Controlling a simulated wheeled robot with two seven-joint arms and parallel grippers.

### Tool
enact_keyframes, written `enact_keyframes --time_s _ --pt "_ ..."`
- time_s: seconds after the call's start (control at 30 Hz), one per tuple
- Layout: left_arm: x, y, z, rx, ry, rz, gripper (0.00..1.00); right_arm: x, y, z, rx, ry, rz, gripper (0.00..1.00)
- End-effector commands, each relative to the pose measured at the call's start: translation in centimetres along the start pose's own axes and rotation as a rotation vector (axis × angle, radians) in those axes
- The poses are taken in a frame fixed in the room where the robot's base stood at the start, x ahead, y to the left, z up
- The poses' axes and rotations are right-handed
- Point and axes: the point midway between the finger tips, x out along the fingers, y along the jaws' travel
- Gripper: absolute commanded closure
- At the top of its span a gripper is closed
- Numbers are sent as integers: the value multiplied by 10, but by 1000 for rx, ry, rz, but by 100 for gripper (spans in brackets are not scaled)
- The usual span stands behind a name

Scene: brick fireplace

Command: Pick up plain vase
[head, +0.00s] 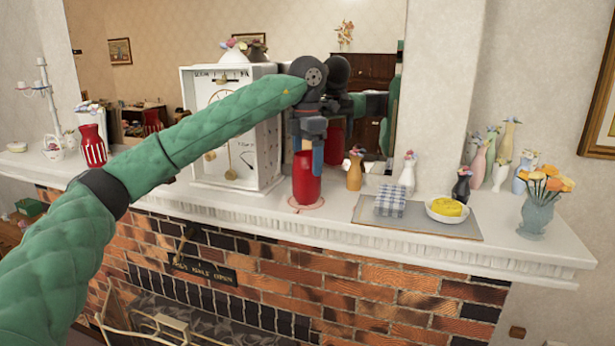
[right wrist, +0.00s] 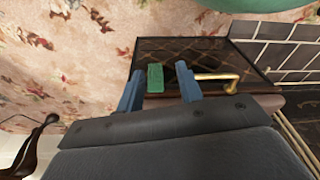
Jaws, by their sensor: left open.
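A plain red vase (head: 307,187) stands upright on the white mantel shelf, in front of the mirror and right of the clock. My left gripper (head: 311,158) comes down over it from above, pointing downward. Its blue fingers overlap the vase's upper part and hide its neck and top. The left gripper is open; I cannot tell whether a finger touches the vase. A second red vase with white stripes (head: 93,147) stands far left on the shelf. My right gripper (right wrist: 159,82) is open and empty, away from the shelf, above the floor area by the hearth.
A white clock (head: 262,150) stands left of the plain vase. On the right are an orange vase (head: 354,172), a grey tray (head: 372,217) with a checked cloth, a yellow item in a bowl (head: 447,207), and several small vases. A mirror (head: 195,33) stands behind.

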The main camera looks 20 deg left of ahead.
Motion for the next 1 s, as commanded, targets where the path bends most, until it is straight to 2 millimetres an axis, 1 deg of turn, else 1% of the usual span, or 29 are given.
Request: enact_keyframes --time_s 0.03,0.27,0.4,0.6,0.87,0.9,0.97,1.0 --pt "1 0 0 0 1 -1 10 4 10 2 -4 1 11 64" --pt "18 2 1 -1 1 -1 10 26 16 21 -11 15 18 64" --pt "32 2 1 -1 0 0 10 37 20 32 -15 25 23 64" --pt "43 2 1 -1 0 0 10 46 23 41 -18 30 26 64" --pt "44 2 2 -1 -1 0 10 47 23 42 -18 32 26 64" --pt "44 2 2 -1 -1 0 18 47 23 42 -18 32 26 64" --pt "44 2 2 -1 -1 0 29 47 23 42 -18 32 26 64" --pt "44 2 2 -1 -1 0 37 47 23 42 -18 31 26 64"
